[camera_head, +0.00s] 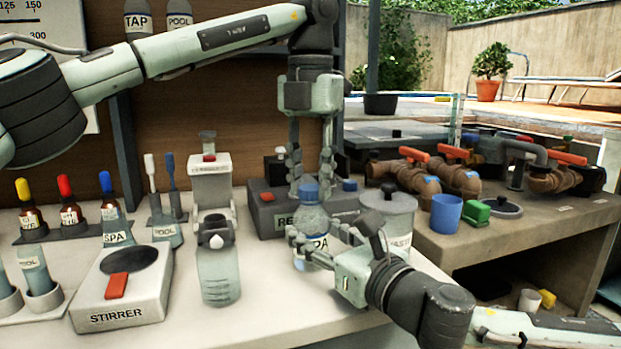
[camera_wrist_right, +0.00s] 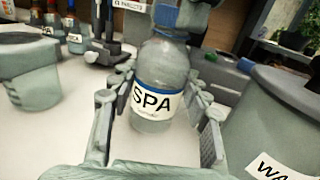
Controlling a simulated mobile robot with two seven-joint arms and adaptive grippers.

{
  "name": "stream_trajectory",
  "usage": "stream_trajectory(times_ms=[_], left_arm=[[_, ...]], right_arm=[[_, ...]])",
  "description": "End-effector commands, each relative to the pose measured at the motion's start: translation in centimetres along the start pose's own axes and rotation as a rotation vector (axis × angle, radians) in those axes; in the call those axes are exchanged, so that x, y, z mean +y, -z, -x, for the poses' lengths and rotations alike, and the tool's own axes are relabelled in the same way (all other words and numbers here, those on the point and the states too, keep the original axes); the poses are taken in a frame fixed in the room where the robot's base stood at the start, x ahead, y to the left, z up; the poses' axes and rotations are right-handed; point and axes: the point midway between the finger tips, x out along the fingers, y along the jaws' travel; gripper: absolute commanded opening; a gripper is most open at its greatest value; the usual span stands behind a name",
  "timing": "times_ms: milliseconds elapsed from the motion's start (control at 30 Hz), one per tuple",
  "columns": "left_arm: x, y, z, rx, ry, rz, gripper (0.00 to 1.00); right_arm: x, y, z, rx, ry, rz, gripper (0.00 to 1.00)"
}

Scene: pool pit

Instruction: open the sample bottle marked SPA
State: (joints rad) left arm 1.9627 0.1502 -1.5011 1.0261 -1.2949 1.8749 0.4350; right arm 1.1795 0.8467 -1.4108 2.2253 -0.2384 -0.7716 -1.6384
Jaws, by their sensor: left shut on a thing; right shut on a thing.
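The clear bottle with a white SPA label (camera_head: 316,222) stands upright on the white bench in the head view. It also fills the middle of the right wrist view (camera_wrist_right: 160,80). My right gripper (camera_head: 312,248) is shut on the bottle's body from the side, with its fingers low on either side of the label (camera_wrist_right: 157,125). My left gripper (camera_head: 311,180) points straight down from above and is shut on the bottle's blue cap (camera_head: 309,192). The cap appears to be at the bottle's neck; its lower edge is hard to make out.
A grey lidded waste container (camera_head: 388,207) stands close right of the bottle. A dark box (camera_head: 268,212) is behind it. A clear vessel (camera_head: 219,275) and the stirrer (camera_head: 122,290) stand to the left. Pipes and a blue cup (camera_head: 446,214) occupy the right bench.

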Motion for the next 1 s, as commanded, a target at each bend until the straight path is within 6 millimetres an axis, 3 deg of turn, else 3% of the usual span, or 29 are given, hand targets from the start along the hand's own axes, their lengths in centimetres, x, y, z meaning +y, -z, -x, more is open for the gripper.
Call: stream_trajectory(times_ms=[200, 433, 500, 1000], left_arm=[[0.0, -0.01, 0.06, 0.0, -0.001, 0.56, 0.0], [-0.01, -0.02, 0.08, 0.0, 0.0, 0.997, 0.0], [-0.02, -0.03, 0.09, 0.0, 0.0, 1.057, 0.0], [-0.02, -0.03, 0.09, 0.0, 0.0, 1.048, 0.0]], right_arm=[[-0.08, 0.01, -0.01, 0.0, 0.002, 0.0, 0.0], [-0.07, 0.01, -0.01, 0.0, 0.002, 0.0, 0.0], [-0.07, 0.01, -0.01, 0.0, 0.002, 0.001, 0.0], [-0.05, 0.01, 0.0, 0.0, 0.001, 0.001, 0.0]])
